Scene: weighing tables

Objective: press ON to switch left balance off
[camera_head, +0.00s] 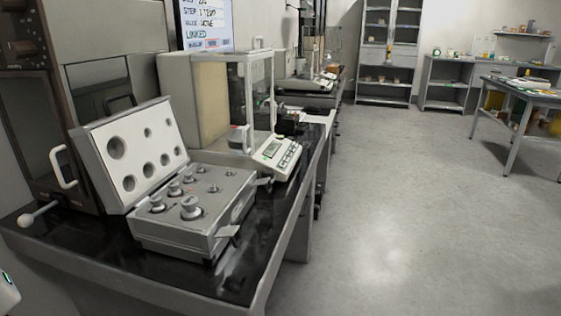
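The near balance (232,100) stands on the dark bench at the left, with a glass draft shield and a beige side. Its sloped front panel (288,165) faces right and has a greenish display (272,149) that looks lit, with several small keys beside it. The key labels are too small to read, so I cannot pick out ON. A second balance (312,83) stands farther back along the same line of benches. My gripper is not in view; only a white piece, probably of my arm, shows at the lower left edge.
An open weight case (180,235) with several metal weights lies on the bench in front of the near balance, its lid raised. A brown-framed cabinet (30,120) and a screen (207,24) stand behind. Open floor (400,220) lies right; a table (520,88) stands far right.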

